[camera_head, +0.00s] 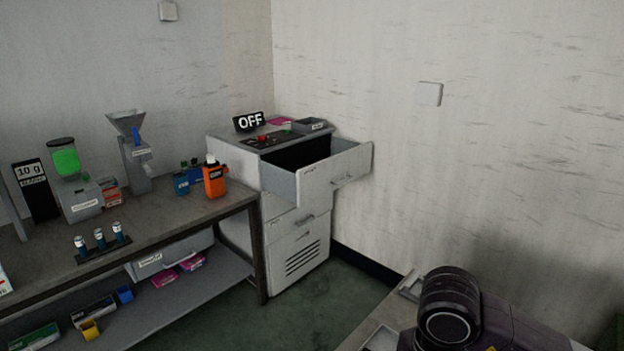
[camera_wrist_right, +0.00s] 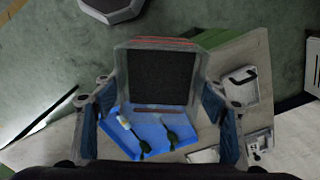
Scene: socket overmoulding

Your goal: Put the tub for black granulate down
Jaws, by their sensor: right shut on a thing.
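In the right wrist view, a grey tub (camera_wrist_right: 121,72) with dark granular contents (camera_wrist_right: 158,78) is between the fingers of my right gripper (camera_wrist_right: 160,92). The fingers are shut on its two sides. Its open top faces the camera, and its underside is hidden. Whether it touches anything below cannot be told. In the head view my right arm shows at the lower right, but its gripper and the tub are not visible there. My left gripper is in neither view.
In the wrist view, a blue tray (camera_wrist_right: 164,130) with two tools lies near the tub on a pale tabletop (camera_wrist_right: 285,100). Small grey containers (camera_wrist_right: 240,84) stand at the right. In the head view, a cabinet (camera_head: 300,248) has an open drawer (camera_head: 330,177), beside a workbench (camera_head: 168,215).

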